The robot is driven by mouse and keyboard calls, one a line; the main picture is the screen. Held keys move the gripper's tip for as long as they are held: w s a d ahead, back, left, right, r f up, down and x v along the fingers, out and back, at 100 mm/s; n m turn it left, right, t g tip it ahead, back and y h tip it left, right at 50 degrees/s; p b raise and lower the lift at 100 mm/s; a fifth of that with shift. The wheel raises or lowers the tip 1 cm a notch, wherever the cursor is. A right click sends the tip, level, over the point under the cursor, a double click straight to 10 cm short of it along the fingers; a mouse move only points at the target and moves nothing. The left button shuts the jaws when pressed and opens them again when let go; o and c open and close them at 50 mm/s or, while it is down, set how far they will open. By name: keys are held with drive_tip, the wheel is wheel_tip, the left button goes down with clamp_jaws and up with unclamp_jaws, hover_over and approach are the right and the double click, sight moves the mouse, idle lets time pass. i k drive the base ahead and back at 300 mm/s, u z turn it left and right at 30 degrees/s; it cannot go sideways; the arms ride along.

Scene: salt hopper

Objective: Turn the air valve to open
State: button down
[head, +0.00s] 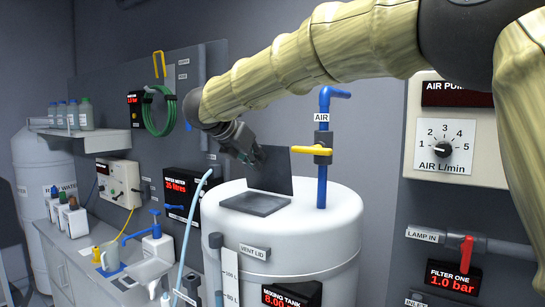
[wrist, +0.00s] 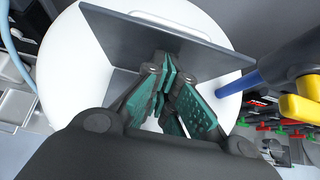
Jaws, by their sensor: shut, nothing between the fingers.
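The air valve's yellow handle (head: 311,150) lies crosswise on a vertical blue pipe (head: 322,185) labelled AIR, which rises from the top of the mixing tank. In the wrist view the yellow handle (wrist: 305,103) is at the right edge, partly cut off, beside the blue pipe (wrist: 285,65). My gripper (head: 259,158) is to the left of the handle, above the tank top and in front of the upright dark panel. It is apart from the handle. In the wrist view my gripper's green-padded fingers (wrist: 172,75) are closed together and empty.
A raised dark panel (head: 280,172) and a flat grey plate (head: 256,204) are on the white mixing tank (head: 310,235), close to my gripper. An air flow dial (head: 444,149) and a red-handled lamp valve (head: 467,249) are at right. A sink counter (head: 100,260) is at left.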

sight(315, 149)
drive_tip(key=k, duration=1.05)
